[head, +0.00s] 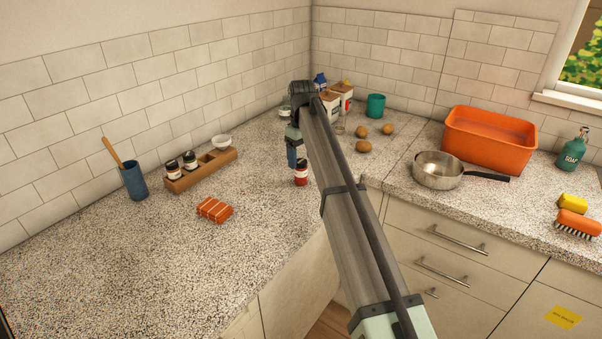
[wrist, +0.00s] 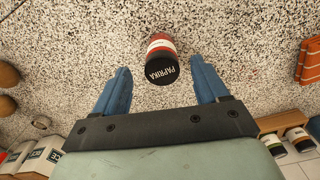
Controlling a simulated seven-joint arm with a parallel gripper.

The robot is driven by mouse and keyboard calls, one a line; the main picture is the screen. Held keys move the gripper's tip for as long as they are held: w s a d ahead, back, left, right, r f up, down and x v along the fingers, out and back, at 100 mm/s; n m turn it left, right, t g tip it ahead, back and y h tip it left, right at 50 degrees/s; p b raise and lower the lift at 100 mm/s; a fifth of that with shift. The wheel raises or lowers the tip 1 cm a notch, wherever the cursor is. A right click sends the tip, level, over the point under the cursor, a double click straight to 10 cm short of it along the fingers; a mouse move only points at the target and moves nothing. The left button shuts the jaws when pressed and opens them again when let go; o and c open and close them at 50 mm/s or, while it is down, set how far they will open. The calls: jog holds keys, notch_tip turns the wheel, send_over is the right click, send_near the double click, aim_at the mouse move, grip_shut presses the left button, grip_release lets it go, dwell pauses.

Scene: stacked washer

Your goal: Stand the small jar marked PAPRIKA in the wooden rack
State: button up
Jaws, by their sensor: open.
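The jar marked PAPRIKA (head: 301,178) stands on the speckled counter, with a red body and a dark lid. In the wrist view its lettered lid (wrist: 161,70) faces me, between and slightly beyond my blue fingertips. My gripper (head: 292,157) points down at the jar; it is open and empty, with a gap showing on both sides of the jar. The wooden rack (head: 184,184) lies to the left near the tiled wall. Two dark-lidded jars (head: 190,160) stand in its left part, and bare slots show to their right. The rack (wrist: 278,121) also shows in the wrist view's lower right.
An orange striped cloth (head: 215,210) lies in front of the rack. A blue holder (head: 134,182) with a wooden utensil stands left. Canisters, a teal cup (head: 376,105) and several brown round items are beyond my arm.

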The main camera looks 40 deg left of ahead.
aim_at(301, 161)
jog(key=shift+s+f, duration=0.1)
jog(key=shift+f, duration=2.15)
jog(key=c, duration=1.2)
jog(key=shift+o, duration=0.2)
jog(key=shift+r, duration=0.15)
